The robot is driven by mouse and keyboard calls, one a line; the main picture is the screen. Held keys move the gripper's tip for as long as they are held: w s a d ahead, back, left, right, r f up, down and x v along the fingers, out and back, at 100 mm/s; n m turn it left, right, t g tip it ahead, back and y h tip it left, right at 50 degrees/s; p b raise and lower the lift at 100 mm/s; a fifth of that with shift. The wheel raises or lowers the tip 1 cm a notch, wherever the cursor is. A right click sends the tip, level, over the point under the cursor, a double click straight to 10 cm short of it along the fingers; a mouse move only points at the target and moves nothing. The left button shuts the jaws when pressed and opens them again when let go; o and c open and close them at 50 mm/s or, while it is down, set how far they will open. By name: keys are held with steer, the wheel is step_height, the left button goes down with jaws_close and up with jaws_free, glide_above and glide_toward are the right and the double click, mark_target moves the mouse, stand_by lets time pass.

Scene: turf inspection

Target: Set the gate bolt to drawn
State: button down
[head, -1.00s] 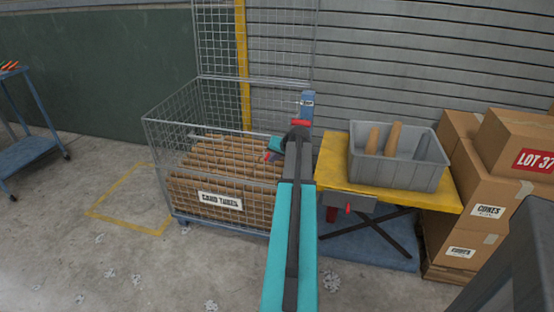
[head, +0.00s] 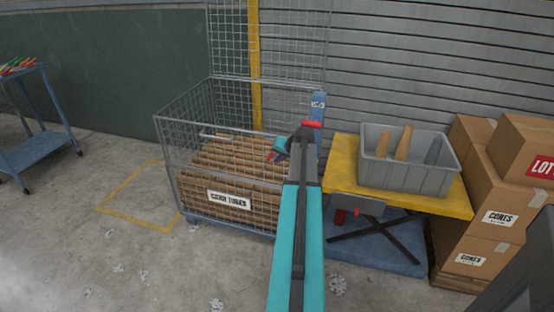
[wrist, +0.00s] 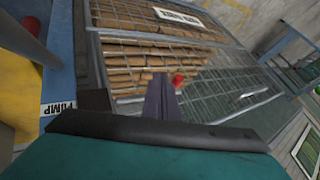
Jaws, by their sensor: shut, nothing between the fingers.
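The wire cage (head: 182,168) holds several brown tubes behind its mesh front. A small red knob (wrist: 178,80) shows at the cage mesh in the wrist view; I take it for the gate bolt's knob, though the bolt's body is not clear. My gripper (head: 275,155) is at the cage's upper right front, with its dark fingers shut and empty. In the wrist view the fingertips (wrist: 160,82) are just beside the red knob; I cannot tell whether they touch it. My forearm hides part of the cage's right side in the head view.
A blue post (head: 318,106) stands right of the cage, with a PUMP label in the wrist view. A yellow table (head: 345,178) with a grey bin (head: 410,178) and stacked boxes (head: 484,185) are to the right. A blue cart (head: 40,148) is far left. Floor in front is open.

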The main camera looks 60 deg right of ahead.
steer(key=s+d+f+v, duration=0.1)
steer(key=s+v, duration=0.1)
steer(key=v, duration=0.9)
steer(key=shift+f, duration=0.15)
